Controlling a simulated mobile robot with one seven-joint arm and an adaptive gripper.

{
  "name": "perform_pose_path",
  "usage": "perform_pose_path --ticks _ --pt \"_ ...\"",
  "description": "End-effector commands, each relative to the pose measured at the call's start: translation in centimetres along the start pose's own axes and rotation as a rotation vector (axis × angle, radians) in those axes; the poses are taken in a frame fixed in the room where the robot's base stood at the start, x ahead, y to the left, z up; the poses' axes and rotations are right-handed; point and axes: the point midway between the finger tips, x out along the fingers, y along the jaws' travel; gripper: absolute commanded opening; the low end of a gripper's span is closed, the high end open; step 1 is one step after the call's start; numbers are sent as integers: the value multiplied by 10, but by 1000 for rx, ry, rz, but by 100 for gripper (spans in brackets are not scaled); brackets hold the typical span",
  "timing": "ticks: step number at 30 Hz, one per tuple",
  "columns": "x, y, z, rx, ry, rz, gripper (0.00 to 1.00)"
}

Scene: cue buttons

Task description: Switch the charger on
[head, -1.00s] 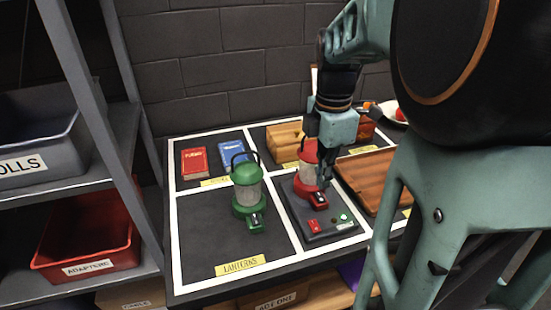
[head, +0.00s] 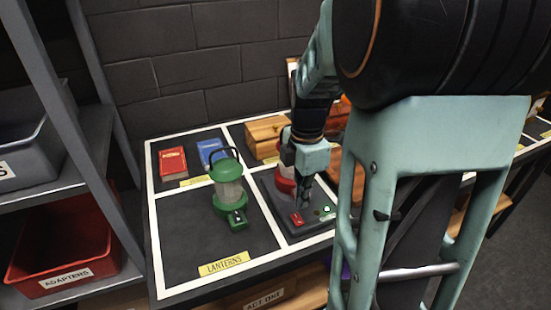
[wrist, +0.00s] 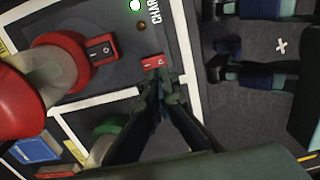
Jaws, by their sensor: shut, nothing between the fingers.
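The charger (head: 272,207) is a dark grey slab on the table. It carries a red rocker switch (head: 297,218), also seen in the wrist view (wrist: 153,62), a dull brown lamp (wrist: 144,27) and a bright green lamp (head: 326,209). A red lantern (head: 286,178) stands upright on it, partly hidden by my gripper; its front switch (wrist: 101,48) shows in the wrist view. My gripper (head: 304,206) is shut and empty, pointing down. Its fingertips (wrist: 162,80) are right at the near edge of the red rocker switch; I cannot tell whether they touch it.
A green lantern (head: 228,190) stands left of the charger in the lanterns section. Red (head: 172,160) and blue (head: 211,152) books lie behind it. A wooden box (head: 267,135) is at the back. Bare table (head: 190,235) lies front left.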

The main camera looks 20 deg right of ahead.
Motion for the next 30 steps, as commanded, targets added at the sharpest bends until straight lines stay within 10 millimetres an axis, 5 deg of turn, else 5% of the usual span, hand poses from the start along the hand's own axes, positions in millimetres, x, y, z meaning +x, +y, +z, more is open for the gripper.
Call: perform_pose_path --ticks 9,30 --pt "48 0 0 -1 0 -1 0" --pt "62 -3 0 -1 0 0 0"
